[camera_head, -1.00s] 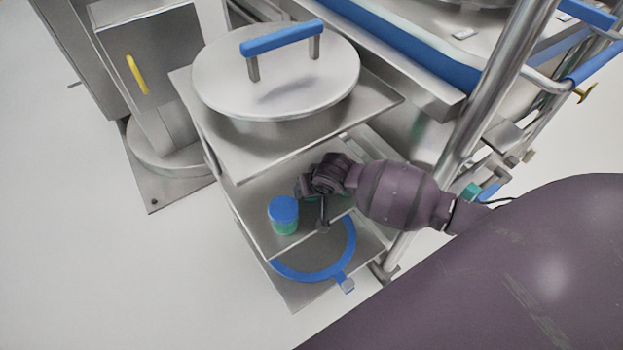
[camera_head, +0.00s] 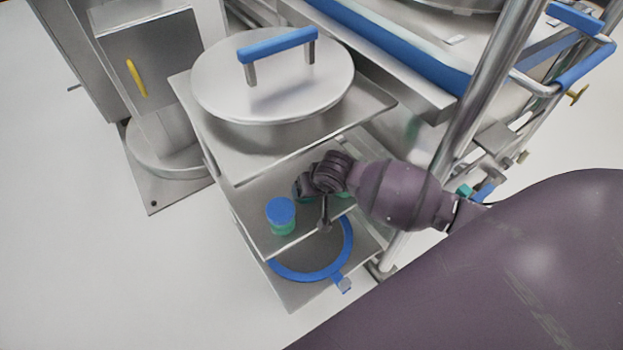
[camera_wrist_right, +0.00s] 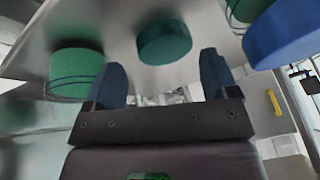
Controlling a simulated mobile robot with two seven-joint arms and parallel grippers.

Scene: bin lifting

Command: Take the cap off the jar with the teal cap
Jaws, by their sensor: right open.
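A short teal cap (camera_wrist_right: 165,41) lies on the metal shelf, apart from the jars, beyond the gap between my right fingertips in the right wrist view. A green jar (camera_wrist_right: 75,78) stands left of it there, with no cap visible on it. In the head view, only slivers of green show around my gripper, one at its right (camera_head: 343,194). My right gripper (camera_wrist_right: 163,80) is open and empty. It also shows over the shelf in the head view (camera_head: 312,204), hiding most of the cap and jar. My left gripper is out of view.
A blue-capped green jar (camera_head: 281,215) stands close left of my right gripper; its cap also shows in the right wrist view (camera_wrist_right: 288,35). A plate with a large lidded pot (camera_head: 270,85) overhangs the shelf. A blue ring (camera_head: 345,255) lies below. A metal post (camera_head: 485,85) rises at right.

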